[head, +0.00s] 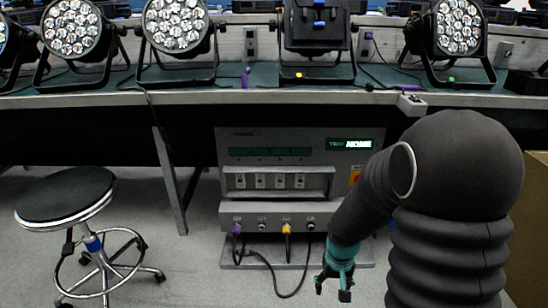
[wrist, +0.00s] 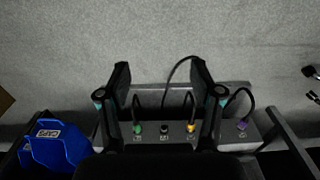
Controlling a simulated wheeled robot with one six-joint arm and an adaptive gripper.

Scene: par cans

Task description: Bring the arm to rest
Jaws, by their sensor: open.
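My arm, in a dark sleeve, reaches down on the right of the head view. My gripper (head: 337,287) hangs low, in front of the lower right part of a grey test unit (head: 235,183). In the wrist view my gripper (wrist: 161,76) has its two dark fingers spread wide apart with nothing held between them. Beyond the fingers lies a strip of the unit with green (wrist: 137,129), black (wrist: 164,129), yellow (wrist: 190,128) and purple (wrist: 241,125) connectors.
A bench (head: 190,98) with several par cans (head: 175,25) on top spans the back. A round stool (head: 65,197) stands at the left. A blue object (wrist: 60,144) shows at lower left in the wrist view. A brown panel (head: 535,220) is at far right.

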